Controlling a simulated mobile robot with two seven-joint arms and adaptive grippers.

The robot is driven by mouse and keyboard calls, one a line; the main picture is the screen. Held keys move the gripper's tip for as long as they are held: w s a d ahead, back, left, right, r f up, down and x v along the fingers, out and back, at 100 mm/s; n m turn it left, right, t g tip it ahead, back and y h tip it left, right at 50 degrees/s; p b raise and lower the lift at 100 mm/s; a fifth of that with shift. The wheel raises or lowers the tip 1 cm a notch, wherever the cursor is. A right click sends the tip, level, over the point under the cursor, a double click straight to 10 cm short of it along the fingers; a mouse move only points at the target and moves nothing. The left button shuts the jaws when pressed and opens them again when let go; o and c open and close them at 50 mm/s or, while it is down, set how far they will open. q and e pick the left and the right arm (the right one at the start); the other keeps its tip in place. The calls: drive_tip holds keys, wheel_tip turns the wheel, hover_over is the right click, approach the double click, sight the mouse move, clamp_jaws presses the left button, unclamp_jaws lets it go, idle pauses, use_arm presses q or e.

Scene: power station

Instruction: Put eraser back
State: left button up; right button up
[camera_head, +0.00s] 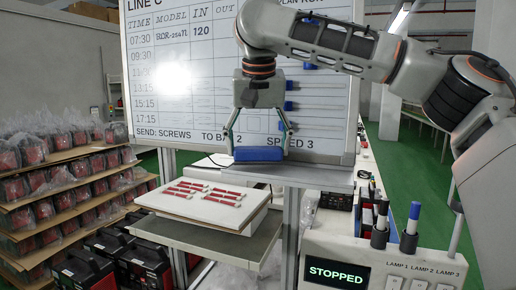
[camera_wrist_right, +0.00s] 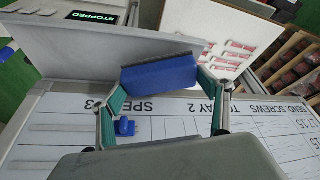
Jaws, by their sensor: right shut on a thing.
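The blue eraser (camera_head: 258,154) is between the fingers of my right gripper (camera_head: 258,140), which is shut on it. It sits right over the grey ledge (camera_head: 310,174) at the foot of the whiteboard (camera_head: 230,100). In the right wrist view the eraser (camera_wrist_right: 160,74) lies crosswise between the green-padded fingers of the gripper (camera_wrist_right: 160,84), with a dark strip along one edge. The ledge (camera_wrist_right: 75,45) is close to it there; I cannot tell whether they touch. My left gripper is not in view.
Several blue-capped items (camera_head: 289,85) are on the board's right part. A white panel with red-and-white strips (camera_head: 208,206) lies on a stand below the ledge. A console (camera_head: 345,262) reading STOPPED holds upright markers (camera_head: 411,218) at right. Shelves with bagged red items (camera_head: 65,197) fill the left.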

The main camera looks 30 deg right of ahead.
drive_tip(key=shift+f, duration=0.4)
drive_tip(key=shift+s, duration=0.2)
drive_tip(key=o, duration=0.8)
drive_tip(key=shift+f, duration=0.1)
drive_tip(key=shift+o, duration=0.9)
